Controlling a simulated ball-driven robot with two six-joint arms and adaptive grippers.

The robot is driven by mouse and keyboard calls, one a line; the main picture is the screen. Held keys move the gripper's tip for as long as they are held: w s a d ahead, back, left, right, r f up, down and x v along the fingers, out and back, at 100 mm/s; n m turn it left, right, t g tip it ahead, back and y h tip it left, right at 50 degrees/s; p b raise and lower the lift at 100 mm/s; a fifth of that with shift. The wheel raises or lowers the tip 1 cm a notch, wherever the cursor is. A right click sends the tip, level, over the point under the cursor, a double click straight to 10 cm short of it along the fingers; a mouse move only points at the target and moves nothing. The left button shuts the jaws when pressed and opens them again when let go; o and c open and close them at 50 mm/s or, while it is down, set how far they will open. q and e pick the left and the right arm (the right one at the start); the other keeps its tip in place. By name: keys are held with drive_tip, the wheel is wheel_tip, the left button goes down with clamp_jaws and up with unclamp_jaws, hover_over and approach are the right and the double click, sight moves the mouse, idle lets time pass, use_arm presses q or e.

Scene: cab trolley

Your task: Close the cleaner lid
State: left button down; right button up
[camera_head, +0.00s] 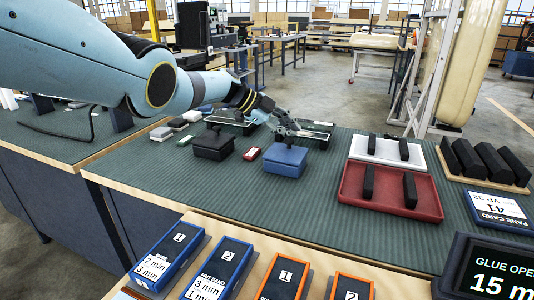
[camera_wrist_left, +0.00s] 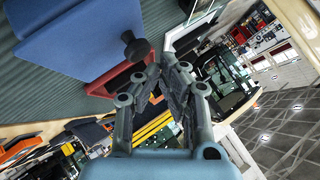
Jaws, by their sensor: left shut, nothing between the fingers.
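A blue box (camera_head: 284,164) with a flat lid and a dark knob stands on the green ribbed mat; its lid looks down on it. A black box (camera_head: 213,147) with a similar lid and knob stands to its left. No label tells me which is the cleaner. My left gripper (camera_head: 298,131) is shut and empty, above and just behind the blue box. In the left wrist view, the gripper's fingers (camera_wrist_left: 174,78) show together near the black knob (camera_wrist_left: 137,48) of the blue box (camera_wrist_left: 85,38); whether they touch it I cannot tell. My right gripper is out of view.
A red tray (camera_head: 350,203) and a white tray (camera_head: 361,150) with black blocks stand to the right. A small red item (camera_head: 251,153) lies between the boxes. Dark trays lie behind. Blue and orange numbered holders and a glue timer (camera_head: 492,276) are in front.

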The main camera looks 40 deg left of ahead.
use_arm(q)
drive_tip(key=shift+a, duration=0.15)
drive_tip(key=v, duration=1.2)
drive_tip(key=shift+f, duration=0.1)
